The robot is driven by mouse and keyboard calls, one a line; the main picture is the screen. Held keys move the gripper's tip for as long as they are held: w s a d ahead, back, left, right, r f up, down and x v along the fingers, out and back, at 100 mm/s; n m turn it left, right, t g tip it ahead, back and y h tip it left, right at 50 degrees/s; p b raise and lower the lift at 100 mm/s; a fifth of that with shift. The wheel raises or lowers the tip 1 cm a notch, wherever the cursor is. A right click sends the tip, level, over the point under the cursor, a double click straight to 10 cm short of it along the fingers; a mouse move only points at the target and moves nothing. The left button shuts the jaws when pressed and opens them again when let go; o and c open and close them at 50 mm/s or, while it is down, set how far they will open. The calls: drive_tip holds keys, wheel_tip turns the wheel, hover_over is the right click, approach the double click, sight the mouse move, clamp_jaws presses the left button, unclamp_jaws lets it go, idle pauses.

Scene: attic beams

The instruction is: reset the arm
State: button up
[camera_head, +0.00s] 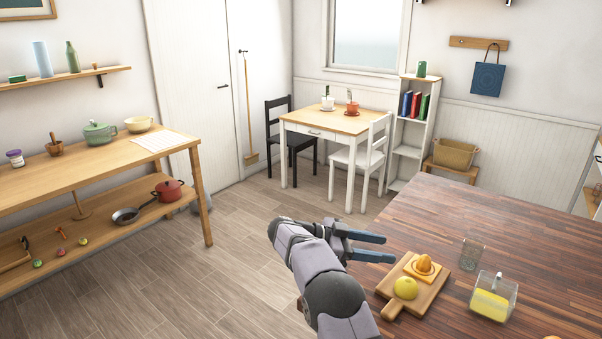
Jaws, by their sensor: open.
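My gripper (384,247) is open and empty. It points to the right, above the left edge of the dark wooden table (470,212). My grey arm reaches up from the bottom of the view to it. The gripper is behind a wooden cutting board (393,307) as seen here, and appears apart from it. On the board are a yellow lemon (405,288) and an orange juicer (424,265).
A drinking glass (471,253) and a clear container with yellow contents (491,304) stand right of the board. The table's far part is clear. A long wooden bench (90,168) is at left. A small table (340,120) with chairs stands at the back.

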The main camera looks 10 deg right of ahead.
drive_tip(key=w+a+r+n+t+y+p, duration=0.1)
drive_tip(key=w+r+n+t+y, duration=0.1)
drive_tip(key=w+r+n+t, duration=0.65)
drive_tip(key=w+a+r+n+t+y+p, duration=0.1)
drive_tip(key=w+a+r+n+t+y, duration=0.15)
drive_tip(key=a+t+y, duration=0.3)
drive_tip(key=s+a+f+n+g+y+p, duration=0.25)
drive_tip(key=s+a+f+n+y, duration=0.25)
drive_tip(key=s+a+f+y, duration=0.45)
drive_tip(key=s+f+n+g, duration=0.1)
drive_tip(key=s+f+g, duration=0.2)
drive_tip(key=s, duration=0.8)
drive_tip(key=s+d+f+g+h, duration=0.1)
drive_tip(key=s+f+g, duration=0.2)
drive_tip(key=s, duration=0.9)
drive_tip(key=s+d+f+n+g+h, duration=0.1)
drive_tip(key=s+f+g, duration=0.2)
drive_tip(key=s, duration=0.8)
drive_tip(key=shift+s+d+f+n+g, duration=0.15)
drive_tip(key=shift+f+n+g, duration=0.2)
drive_tip(key=shift+g, duration=0.6)
